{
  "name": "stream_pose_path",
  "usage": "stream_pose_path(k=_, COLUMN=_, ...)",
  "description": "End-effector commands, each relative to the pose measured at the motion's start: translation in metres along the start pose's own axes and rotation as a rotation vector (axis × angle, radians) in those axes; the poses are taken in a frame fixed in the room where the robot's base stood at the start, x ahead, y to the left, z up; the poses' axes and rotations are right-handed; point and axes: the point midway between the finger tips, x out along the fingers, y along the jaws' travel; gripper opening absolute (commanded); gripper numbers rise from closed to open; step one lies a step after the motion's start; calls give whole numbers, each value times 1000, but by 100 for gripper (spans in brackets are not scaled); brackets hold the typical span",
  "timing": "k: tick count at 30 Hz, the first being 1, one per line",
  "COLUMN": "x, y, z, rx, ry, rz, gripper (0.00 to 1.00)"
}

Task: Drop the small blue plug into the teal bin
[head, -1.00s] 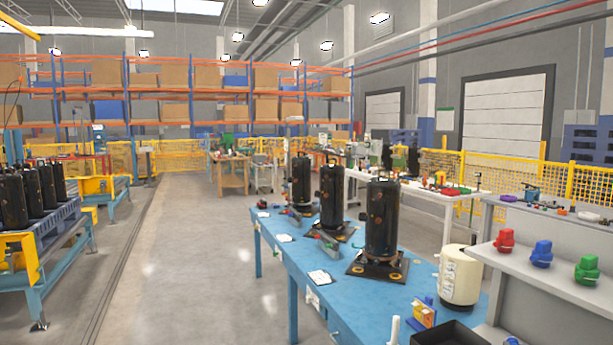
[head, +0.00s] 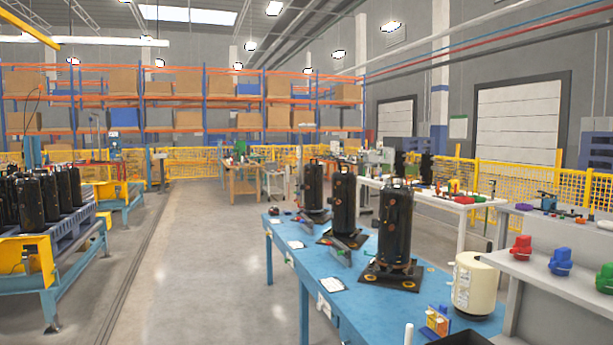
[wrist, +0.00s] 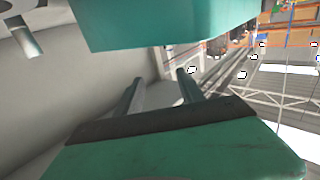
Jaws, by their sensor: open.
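A small blue fitting (head: 560,262) stands on the pale grey shelf at the right of the head view, between a red and a green one. It may be the plug, but I cannot tell for sure. I see no teal bin in either view. My gripper (wrist: 165,78) shows only in the wrist view, with its broad teal fingers at top and bottom. It is open, with nothing between the fingers. The wrist view is tilted and shows a pale wall, racks and lamps, with none of the task's objects clear.
A blue table (head: 330,285) carries several black compressors (head: 397,225), a cream canister (head: 475,283) and a black tray (head: 465,339). The red fitting (head: 521,247) and green fitting (head: 605,279) flank the blue one. A pallet with black cylinders (head: 70,190) is at left. The aisle floor (head: 190,270) is clear.

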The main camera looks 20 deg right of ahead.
Motion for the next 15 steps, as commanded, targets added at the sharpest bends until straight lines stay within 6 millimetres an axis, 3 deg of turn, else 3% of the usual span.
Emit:
stream_pose_path(k=4, x=-14, y=1, z=1, rx=-1, ry=0, rz=3, gripper=46)
stream_pose_path(k=12, x=-68, y=2, z=1, rx=-1, ry=1, rz=5, gripper=46)
stream_pose_path(k=15, x=-77, y=0, z=1, rx=0, ry=0, rz=2, gripper=46)
